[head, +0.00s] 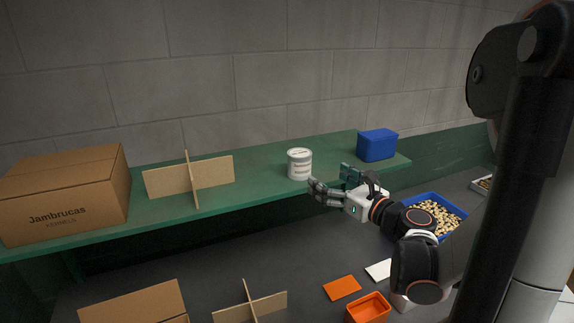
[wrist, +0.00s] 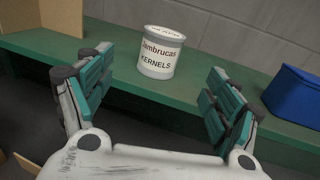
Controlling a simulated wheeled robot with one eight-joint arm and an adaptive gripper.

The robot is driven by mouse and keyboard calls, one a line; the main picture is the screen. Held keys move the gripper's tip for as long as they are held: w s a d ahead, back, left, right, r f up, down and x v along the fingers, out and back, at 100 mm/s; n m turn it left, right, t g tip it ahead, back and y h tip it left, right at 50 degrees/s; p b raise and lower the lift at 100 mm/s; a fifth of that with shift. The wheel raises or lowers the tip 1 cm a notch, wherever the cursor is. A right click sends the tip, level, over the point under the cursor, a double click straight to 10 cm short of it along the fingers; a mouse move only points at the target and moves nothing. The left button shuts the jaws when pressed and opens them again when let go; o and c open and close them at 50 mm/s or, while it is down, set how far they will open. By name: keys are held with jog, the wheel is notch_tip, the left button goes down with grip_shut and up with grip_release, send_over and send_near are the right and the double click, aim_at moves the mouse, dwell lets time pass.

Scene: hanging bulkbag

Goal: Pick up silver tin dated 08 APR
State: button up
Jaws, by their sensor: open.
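A silver-white tin (head: 299,163) stands upright on the green shelf, near its front edge. In the wrist view the tin (wrist: 161,52) shows a label reading "Jambrucas KERNELS". Small print on its lid is too small to read, so I cannot confirm the date. My gripper (head: 332,183) is just right of and in front of the tin. In the wrist view my gripper (wrist: 152,100) is open and empty, its teal-padded fingers spread wide. The tin lies beyond the fingertips, between them in the picture, and appears untouched.
The green shelf (head: 246,180) also holds a Jambrucas carton (head: 66,193), a cardboard divider (head: 165,183) and a blue box (head: 377,145). Below are a blue bin of kernels (head: 437,201), an orange tray (head: 368,308) and orange and white cards. A block wall stands behind.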

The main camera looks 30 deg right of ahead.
aim_at(299, 160)
jog(key=w, duration=0.4)
jog(key=w+a, duration=0.1)
jog(key=w, duration=0.8)
jog(key=shift+w+a+f, duration=0.1)
jog(key=shift+w+a, duration=0.05)
jog(key=shift+w, duration=0.2)
jog(key=c, duration=1.3)
